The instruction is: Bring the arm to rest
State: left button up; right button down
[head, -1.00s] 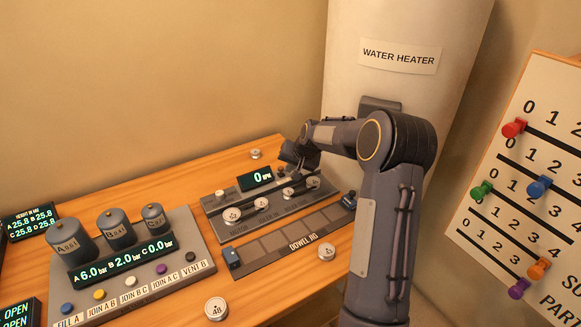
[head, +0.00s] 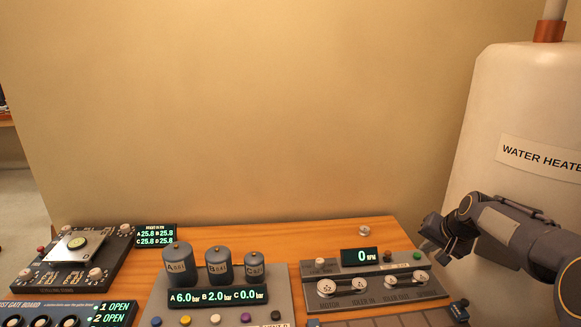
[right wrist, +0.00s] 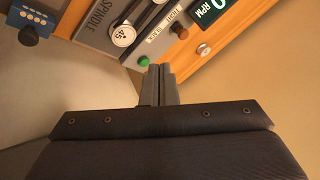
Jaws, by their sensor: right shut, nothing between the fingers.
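My right arm (head: 510,232) comes in from the right in the head view. Its gripper (head: 430,250) is by the right end of the gear panel (head: 335,302), beside the water heater. In the right wrist view the two fingers of the right gripper (right wrist: 159,72) are together and hold nothing. Beyond them show a green button (right wrist: 143,60), an orange button (right wrist: 182,33) and the RPM display (right wrist: 213,12). My left gripper is not in view.
The wooden bench (head: 305,240) carries the gear panel, a panel with three tanks (head: 215,266), a levelling plate (head: 78,244) and a gate board (head: 60,312). The white water heater (head: 500,110) stands at the right. The wall above the bench is bare.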

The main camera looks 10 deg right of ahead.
jog(key=s+a+r+n+y, duration=0.15)
jog(key=s+a+r, duration=0.25)
jog(key=s+a, duration=0.4)
jog(key=s+a+f+n+y, duration=0.1)
jog(key=s+a+f+n, duration=0.2)
jog(key=s+a, duration=0.6)
jog(key=s+a+f+n+g+y, duration=0.1)
jog(key=s+a+f+n, duration=0.2)
jog(key=s+a, duration=0.6)
jog(key=s, duration=0.3)
